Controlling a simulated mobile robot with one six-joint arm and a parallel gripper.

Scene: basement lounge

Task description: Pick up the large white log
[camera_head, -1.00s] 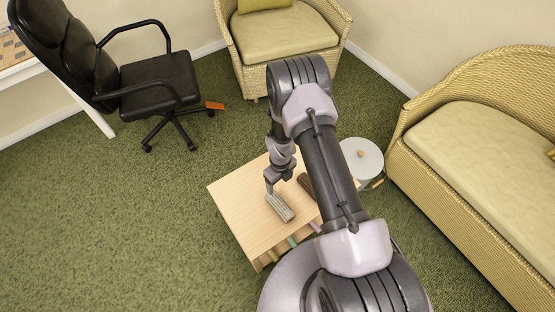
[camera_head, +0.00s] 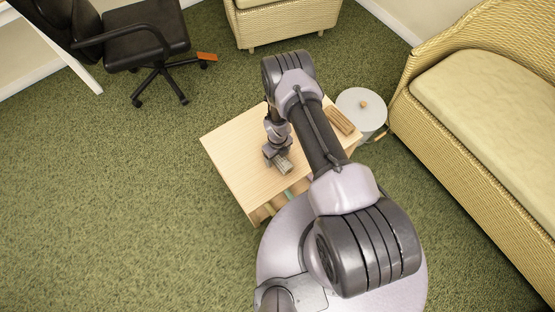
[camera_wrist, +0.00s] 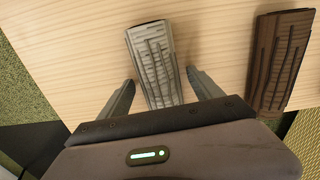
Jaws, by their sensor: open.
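The large white log (camera_wrist: 154,58) is pale grey-white with dark grooves and lies on a light wooden table (camera_head: 228,150). In the wrist view my gripper (camera_wrist: 161,78) is open, with one finger on each side of the log's near part. The fingers appear apart from the log, and the far part of the log extends beyond the fingertips. In the head view my gripper (camera_head: 275,153) is low over the table, and only an end of the white log (camera_head: 284,165) shows beside it.
A brown log (camera_wrist: 281,58) lies to the right on the table; it also shows in the head view (camera_head: 340,121). A round white-lidded container (camera_head: 361,106) stands beside the table. A wicker sofa (camera_head: 440,160) is at right, a black office chair (camera_head: 145,45) at upper left.

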